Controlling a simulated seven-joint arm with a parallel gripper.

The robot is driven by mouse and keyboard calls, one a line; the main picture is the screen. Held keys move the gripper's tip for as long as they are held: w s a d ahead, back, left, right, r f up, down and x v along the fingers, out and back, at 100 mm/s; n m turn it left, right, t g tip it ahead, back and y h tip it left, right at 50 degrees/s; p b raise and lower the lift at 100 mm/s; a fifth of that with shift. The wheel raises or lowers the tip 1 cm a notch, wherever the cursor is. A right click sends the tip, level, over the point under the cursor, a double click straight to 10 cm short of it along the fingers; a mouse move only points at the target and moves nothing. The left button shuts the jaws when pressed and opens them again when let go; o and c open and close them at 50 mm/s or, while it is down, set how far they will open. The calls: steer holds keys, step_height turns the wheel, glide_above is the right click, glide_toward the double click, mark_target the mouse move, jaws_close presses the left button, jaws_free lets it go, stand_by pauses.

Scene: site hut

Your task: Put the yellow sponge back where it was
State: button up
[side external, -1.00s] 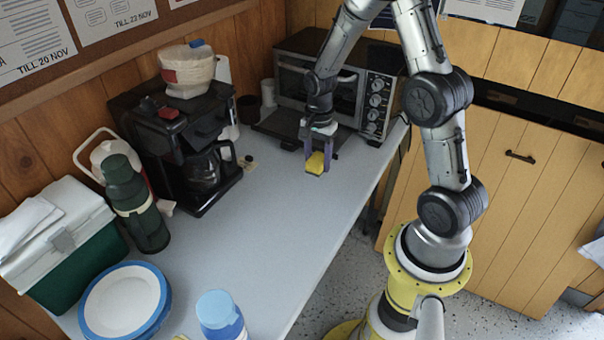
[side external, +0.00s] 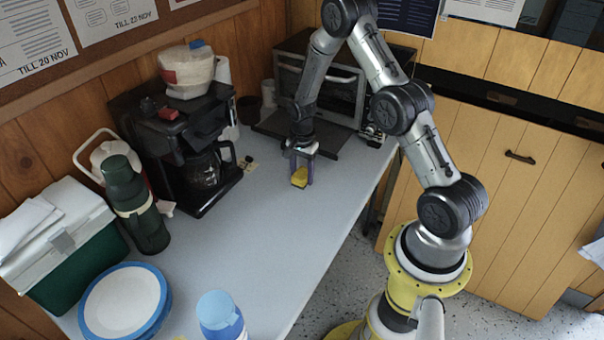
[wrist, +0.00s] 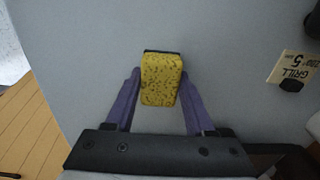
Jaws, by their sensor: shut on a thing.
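The yellow sponge (side external: 299,178) is between the purple fingers of my gripper (side external: 301,172), which is shut on it. In the side external view it is low over the grey worktop, in front of the toaster oven; I cannot tell whether it touches the surface. In the wrist view the sponge (wrist: 161,80) has a dark layer along its far edge, and the fingertips of my gripper (wrist: 160,85) press its two sides.
The coffee maker (side external: 178,145) stands left of my gripper, and the toaster oven (side external: 335,88) behind it. The worktop (side external: 255,235) is clear in front.

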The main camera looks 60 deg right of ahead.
steer(key=o, duration=1.2)
steer(key=shift+f, duration=0.1)
step_height(320, 180, up, 11)
step_height(320, 180, up, 9)
steer(key=n+t, duration=0.1)
steer(key=n, duration=0.2)
glide_above(302, 173)
steer(key=s+a, duration=0.2)
steer(key=a, duration=0.2)
steer(key=s+a+r+n+t, duration=0.1)
steer(key=s+a+r+n, duration=0.3)
steer(key=s, duration=0.3)
steer(key=s+a+r+n+t, duration=0.2)
steer(key=s+a+r+n, duration=0.2)
steer(key=s+n, duration=0.2)
steer(key=s+a+r+n+t, duration=0.1)
steer(key=s+a+r+n, duration=0.2)
steer(key=s+a+n, duration=0.2)
steer(key=shift+s+r+t, duration=0.15)
steer(key=shift+s+r, duration=0.05)
steer(key=shift+s, duration=0.5)
steer(key=shift+s+r+t, duration=0.15)
steer(key=shift+s+r, duration=0.05)
steer(key=shift+s, duration=0.45)
